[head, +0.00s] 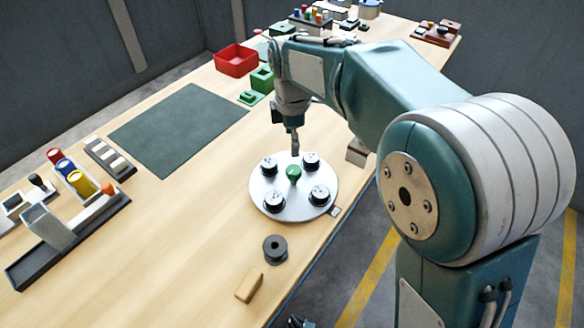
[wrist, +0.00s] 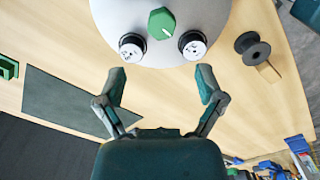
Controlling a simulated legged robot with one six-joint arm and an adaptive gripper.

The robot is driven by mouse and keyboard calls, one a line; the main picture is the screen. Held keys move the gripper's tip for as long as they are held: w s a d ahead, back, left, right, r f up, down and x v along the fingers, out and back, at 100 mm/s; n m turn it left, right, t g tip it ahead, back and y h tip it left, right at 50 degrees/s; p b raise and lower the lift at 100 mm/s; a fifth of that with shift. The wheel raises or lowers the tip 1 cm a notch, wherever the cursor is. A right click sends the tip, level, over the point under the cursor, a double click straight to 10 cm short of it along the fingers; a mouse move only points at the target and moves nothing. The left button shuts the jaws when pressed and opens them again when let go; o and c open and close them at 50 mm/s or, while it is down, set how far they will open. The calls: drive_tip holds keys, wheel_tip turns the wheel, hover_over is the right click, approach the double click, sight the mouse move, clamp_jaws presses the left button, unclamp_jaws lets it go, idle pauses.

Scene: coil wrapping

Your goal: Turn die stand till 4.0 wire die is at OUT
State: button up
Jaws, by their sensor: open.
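The die stand (head: 293,208) is a round pale disc on the table, with a green knob (head: 293,173) at its centre and several dark dies with white tops around it. One die (head: 319,195) sits nearest the small plate (head: 335,211) at the disc's right edge. The sizes on the dies and the writing on the plate are too small to read. My gripper (head: 295,148) hangs just beyond the knob. In the wrist view my gripper (wrist: 161,80) is open and empty, its fingers apart below the knob (wrist: 161,23) and two dies.
A dark spool (head: 275,249) and a tan block (head: 249,286) lie in front of the stand. A green mat (head: 180,130) covers the table to the left. A red bin (head: 236,60) stands behind. A rack with coloured spools (head: 70,215) is at far left.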

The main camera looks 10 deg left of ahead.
sight(293, 169)
wheel_tip(293, 169, down, 10)
drive_tip(key=shift+d+r, duration=0.1)
drive_tip(key=shift+r, duration=0.05)
idle(0.3)
clamp_jaws()
